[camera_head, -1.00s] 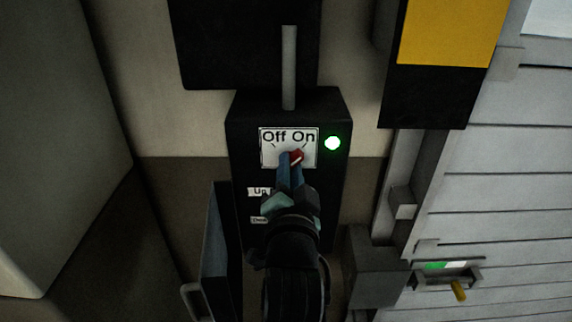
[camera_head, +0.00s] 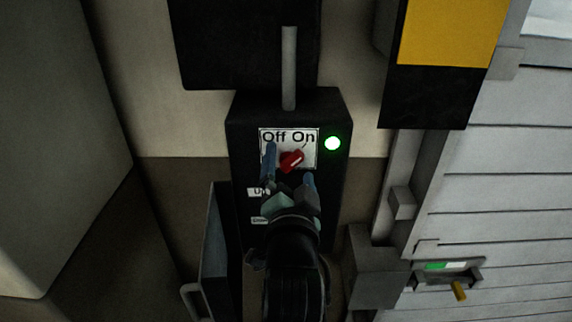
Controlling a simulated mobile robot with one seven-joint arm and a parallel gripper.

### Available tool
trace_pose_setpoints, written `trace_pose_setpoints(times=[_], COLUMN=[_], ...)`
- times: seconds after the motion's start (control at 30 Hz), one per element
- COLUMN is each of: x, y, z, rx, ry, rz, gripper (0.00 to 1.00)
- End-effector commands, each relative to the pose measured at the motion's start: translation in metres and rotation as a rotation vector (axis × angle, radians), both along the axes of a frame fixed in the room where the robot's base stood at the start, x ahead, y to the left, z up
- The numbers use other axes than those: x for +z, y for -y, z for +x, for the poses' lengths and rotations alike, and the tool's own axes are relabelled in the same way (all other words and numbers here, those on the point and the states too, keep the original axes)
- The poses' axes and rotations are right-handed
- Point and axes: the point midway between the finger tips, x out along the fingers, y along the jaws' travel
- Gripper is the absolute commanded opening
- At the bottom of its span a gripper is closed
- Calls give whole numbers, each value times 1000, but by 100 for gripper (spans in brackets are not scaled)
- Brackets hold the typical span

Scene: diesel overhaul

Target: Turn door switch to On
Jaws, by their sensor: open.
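The red door switch (camera_head: 292,160) sits on a white plate marked "Off On" (camera_head: 290,137), on the front of a black control box (camera_head: 336,112). The switch is tilted, its upper end pointing up and right toward "On". A green lamp (camera_head: 333,143) is lit to the right of the plate. My gripper (camera_head: 289,165) is open in front of the box, its blue fingers apart on the left and right of the switch. No contact with the switch is visible. The labels below the plate are partly hidden by my gripper.
A grey pipe (camera_head: 289,68) rises from the box top. A dark open flap or tray (camera_head: 215,245) stands at its lower left. A yellow and black panel (camera_head: 450,35) is above.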

Motion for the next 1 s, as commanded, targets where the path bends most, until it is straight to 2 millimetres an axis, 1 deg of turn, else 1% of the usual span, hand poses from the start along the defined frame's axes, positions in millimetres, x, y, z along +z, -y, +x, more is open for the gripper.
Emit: trace_pose_setpoints(times=[0.07, 0.17, 0.5, 0.6, 0.7, 1.0], x=[0, 0, -1, 0, 0, 2], y=[0, 0, 0, 0, 0, 0], z=[0, -7, -57, -66, -70, -70], rx=[0, 0, 1, 0, 1, 0], ry=[0, -1, -1, -1, 1, 6], rz=[0, -1, -2, -1, 0, -2], gripper=[100, 100, 100, 100, 100, 100])
